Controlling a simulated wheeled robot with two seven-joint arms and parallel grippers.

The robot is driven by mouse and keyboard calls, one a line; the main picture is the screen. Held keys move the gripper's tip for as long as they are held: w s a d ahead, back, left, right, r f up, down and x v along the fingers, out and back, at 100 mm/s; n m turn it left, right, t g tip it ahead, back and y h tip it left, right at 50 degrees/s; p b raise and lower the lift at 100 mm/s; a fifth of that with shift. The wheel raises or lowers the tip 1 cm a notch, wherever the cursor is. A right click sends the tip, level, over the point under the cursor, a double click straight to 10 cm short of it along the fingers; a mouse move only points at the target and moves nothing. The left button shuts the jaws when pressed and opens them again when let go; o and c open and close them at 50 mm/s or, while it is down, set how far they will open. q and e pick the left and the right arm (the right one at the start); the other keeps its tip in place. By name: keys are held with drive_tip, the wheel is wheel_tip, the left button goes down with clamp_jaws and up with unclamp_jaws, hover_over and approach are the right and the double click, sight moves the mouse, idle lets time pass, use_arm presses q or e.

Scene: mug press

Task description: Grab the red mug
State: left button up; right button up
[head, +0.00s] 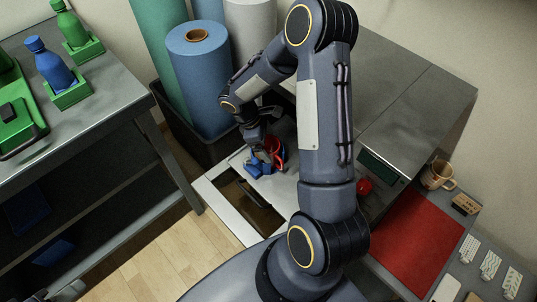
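The red mug (276,148) is in the head view, on or just above the pale surface beside the dark-slotted white frame. It is small and partly hidden by my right gripper. My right gripper (259,164) reaches down from above, with its blue finger parts at the mug's left and front. They look close to or touching the mug. I cannot tell whether the fingers are closed on it. My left gripper is not in view.
A dark bin (190,140) with tall rolls stands behind and left of the gripper. A grey workbench (110,105) with bottles is at left. At right are a grey machine (415,110), a red button (364,186), a red mat (405,240) and a tan mug (437,177).

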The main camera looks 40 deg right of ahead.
drive_tip(key=c, duration=1.4)
drive_tip(key=shift+c, duration=0.2)
